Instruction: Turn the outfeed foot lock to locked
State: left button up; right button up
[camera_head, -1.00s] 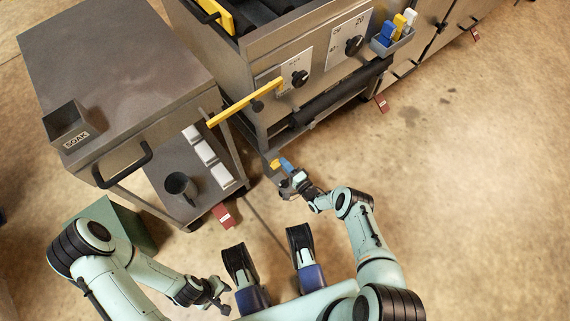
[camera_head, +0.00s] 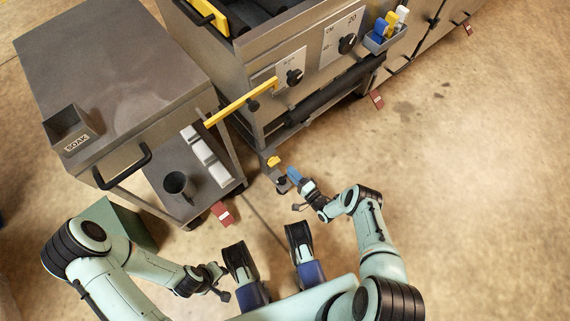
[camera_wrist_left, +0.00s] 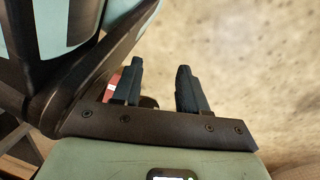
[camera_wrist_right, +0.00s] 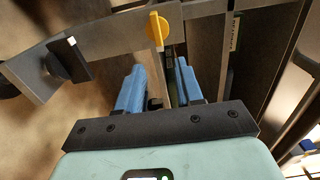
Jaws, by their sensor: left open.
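A yellow turn handle (camera_head: 274,161) sits on the low grey foot bar at the machine's near corner. A black knob (camera_head: 282,184) is on the same bar, nearer me. In the right wrist view the yellow handle (camera_wrist_right: 156,29) is ahead of my fingers and the black knob (camera_wrist_right: 68,60) is to the left. I cannot read any lock marking. My right gripper (camera_head: 293,174), with blue fingers, is just right of the handle, apart from it. Its fingers (camera_wrist_right: 160,78) are open with a narrow empty gap. My left gripper (camera_wrist_left: 160,82) is open and empty, low near my body.
A steel cart (camera_head: 110,60) with a soak box (camera_head: 72,130) and a lower shelf stands left. The machine's yellow lever (camera_head: 240,102) juts out above the foot bar. Red floor tags (camera_head: 222,213) lie near the feet.

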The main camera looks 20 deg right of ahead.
pick_arm(q)
jog(key=w+r, duration=0.1)
jog(key=w+t+p, duration=0.1)
jog(key=shift+w+d+r, duration=0.2)
jog(key=shift+w+r, duration=0.15)
jog(key=shift+r, duration=0.05)
pick_arm(e)
jog(key=v, duration=0.6)
jog(key=shift+s, duration=0.3)
